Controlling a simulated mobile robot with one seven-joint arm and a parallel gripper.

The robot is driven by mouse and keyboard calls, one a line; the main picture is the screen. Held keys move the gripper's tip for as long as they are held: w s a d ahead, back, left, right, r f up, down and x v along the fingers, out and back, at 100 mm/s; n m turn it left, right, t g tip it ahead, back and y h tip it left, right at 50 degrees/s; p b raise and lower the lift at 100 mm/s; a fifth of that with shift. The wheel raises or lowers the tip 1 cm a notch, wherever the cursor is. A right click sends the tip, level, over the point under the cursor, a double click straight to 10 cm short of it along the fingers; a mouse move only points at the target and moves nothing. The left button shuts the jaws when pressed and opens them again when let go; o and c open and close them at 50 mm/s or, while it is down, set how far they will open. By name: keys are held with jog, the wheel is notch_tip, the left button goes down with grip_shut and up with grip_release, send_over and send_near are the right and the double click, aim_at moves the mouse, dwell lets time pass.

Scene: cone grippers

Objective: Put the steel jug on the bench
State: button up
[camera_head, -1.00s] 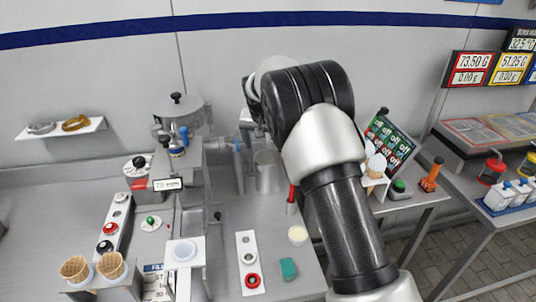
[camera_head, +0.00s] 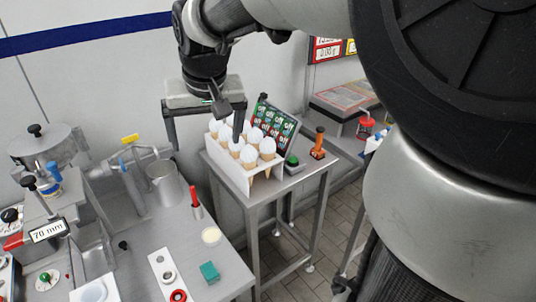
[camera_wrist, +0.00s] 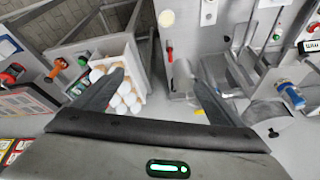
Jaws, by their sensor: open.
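The steel jug (camera_head: 165,185) is a plain grey open cylinder. It stands upright on the grey bench (camera_head: 140,232), near the back wall. It also shows in the wrist view (camera_wrist: 182,75), just left of the right finger and partly hidden by it. My gripper (camera_head: 207,150) is open and empty. It hangs above and to the right of the jug, near the gap between the bench and the cone stand. The gripper does not touch the jug.
A white rack of cones (camera_head: 246,160) stands on a side table right of the bench, close under my gripper. A red-handled tool (camera_head: 196,203), a cream-filled cup (camera_head: 211,236) and a teal block (camera_head: 209,271) are near the jug. A machine (camera_head: 50,165) stands left.

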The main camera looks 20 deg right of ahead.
jog(key=s+d+f, duration=0.1)
jog(key=s, duration=0.8)
jog(key=s+d+f+n+t, duration=0.1)
jog(key=s, duration=0.9)
jog(key=shift+d, duration=0.35)
